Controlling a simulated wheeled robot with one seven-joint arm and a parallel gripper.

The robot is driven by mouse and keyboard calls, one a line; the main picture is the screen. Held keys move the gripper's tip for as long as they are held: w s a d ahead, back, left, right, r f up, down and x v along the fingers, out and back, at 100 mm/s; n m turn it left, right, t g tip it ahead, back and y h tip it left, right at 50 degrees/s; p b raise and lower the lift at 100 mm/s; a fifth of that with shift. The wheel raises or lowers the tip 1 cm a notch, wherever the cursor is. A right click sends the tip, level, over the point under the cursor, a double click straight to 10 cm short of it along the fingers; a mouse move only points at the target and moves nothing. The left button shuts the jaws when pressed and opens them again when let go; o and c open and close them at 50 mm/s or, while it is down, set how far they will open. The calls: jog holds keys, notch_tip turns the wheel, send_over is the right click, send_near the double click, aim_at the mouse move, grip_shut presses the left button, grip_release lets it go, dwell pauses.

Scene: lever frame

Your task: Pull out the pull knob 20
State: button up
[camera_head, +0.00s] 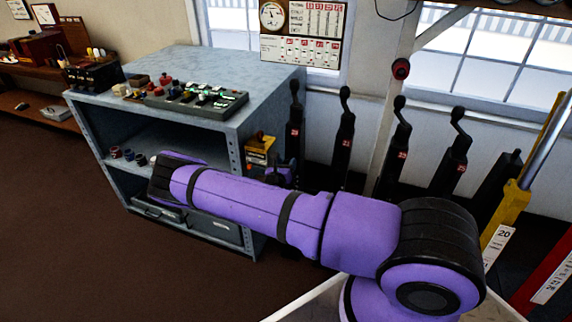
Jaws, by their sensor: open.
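A label reading 20 is on the yellow lever (498,243) at the right edge. A small yellow box (259,152) with a dark reddish knob on top stands beside the cabinet's right side. I cannot read a number on it, so I cannot tell which part is pull knob 20. My purple arm reaches from the lower right to the left and folds back behind itself. My gripper (279,174) shows small and partly hidden behind the arm, just right of and below the yellow box. It is open; no object shows in it. I cannot tell whether it touches the box.
A grey-blue cabinet (175,60) carries a control panel (200,101) and small knobs. Several black levers (344,135) with red labels stand along the wall. A red round knob (401,68) is on a post. A red lever (545,275) is at lower right. The left floor is clear.

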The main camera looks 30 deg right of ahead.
jog(key=v, duration=1)
jog(key=shift+s+a, duration=0.25)
jog(key=s+r+m+g+y, duration=0.2)
jog(key=s+r+m+g, duration=0.2)
jog(key=r+m, duration=0.5)
jog(key=s+r+m+g+y, duration=0.2)
jog(key=s+r+m+g, duration=0.25)
jog(key=r, duration=0.75)
jog(key=s+r+m+g+y, duration=0.2)
jog(key=s+r+m+g, duration=0.15)
jog(key=r+m, duration=0.55)
jog(key=s+a+r+m+t+y, duration=0.3)
jog(key=s+r+y, duration=0.1)
jog(key=s+r, duration=0.6)
jog(key=s+a+r+m+t+y, duration=0.3)
jog(key=s+a+r+y, duration=0.1)
jog(key=s+r, duration=0.7)
jog(key=s, duration=0.3)
jog(key=shift+s+a+r, duration=0.2)
jog(key=shift+s+r, duration=0.05)
